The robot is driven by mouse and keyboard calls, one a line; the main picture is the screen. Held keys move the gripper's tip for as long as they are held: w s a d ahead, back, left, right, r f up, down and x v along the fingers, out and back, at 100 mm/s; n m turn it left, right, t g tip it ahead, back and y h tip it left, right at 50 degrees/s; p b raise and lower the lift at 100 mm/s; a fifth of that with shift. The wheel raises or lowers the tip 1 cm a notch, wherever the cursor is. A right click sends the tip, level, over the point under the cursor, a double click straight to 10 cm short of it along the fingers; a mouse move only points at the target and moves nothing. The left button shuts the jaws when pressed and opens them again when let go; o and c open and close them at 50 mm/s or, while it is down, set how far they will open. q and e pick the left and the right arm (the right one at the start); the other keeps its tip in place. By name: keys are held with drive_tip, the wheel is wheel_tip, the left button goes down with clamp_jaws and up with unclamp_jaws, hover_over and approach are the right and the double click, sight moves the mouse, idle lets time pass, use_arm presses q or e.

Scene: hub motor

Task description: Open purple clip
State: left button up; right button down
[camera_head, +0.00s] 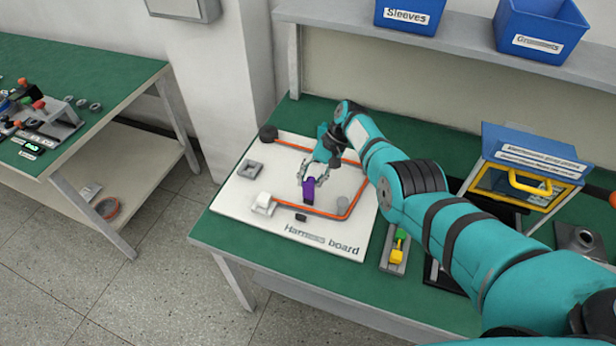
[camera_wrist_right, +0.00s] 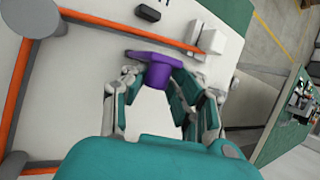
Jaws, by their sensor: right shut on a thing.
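The purple clip (camera_head: 308,186) stands on the white harness board (camera_head: 330,243), near the inner side of the orange cable (camera_head: 297,209). My right gripper (camera_head: 307,176) reaches down to it from above and is shut on it. In the right wrist view the purple clip (camera_wrist_right: 158,70) sits between the fingertips of my right gripper (camera_wrist_right: 155,82), with its flat purple part lying beyond the tips, close to the cable (camera_wrist_right: 140,37). Whether the clip is open or closed is hard to tell. My left gripper is not in view.
A white block (camera_head: 264,203), a grey block (camera_head: 250,169) and a small black piece (camera_head: 301,217) are on the board. Right of it are a tray with green and yellow pieces (camera_head: 397,248) and a blue-lidded box (camera_head: 530,160). Blue bins (camera_head: 541,30) stand on the shelf above.

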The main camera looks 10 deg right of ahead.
drive_tip(key=shift+d, duration=0.35)
drive_tip(key=c, duration=1.5)
unclamp_jaws()
drive_tip(key=o, duration=0.4)
drive_tip(key=shift+d, duration=0.2)
drive_tip(key=shift+c, duration=0.2)
drive_tip(key=shift+a, duration=0.25)
drive_tip(key=v, duration=1.2)
drive_tip(key=shift+d, duration=0.1)
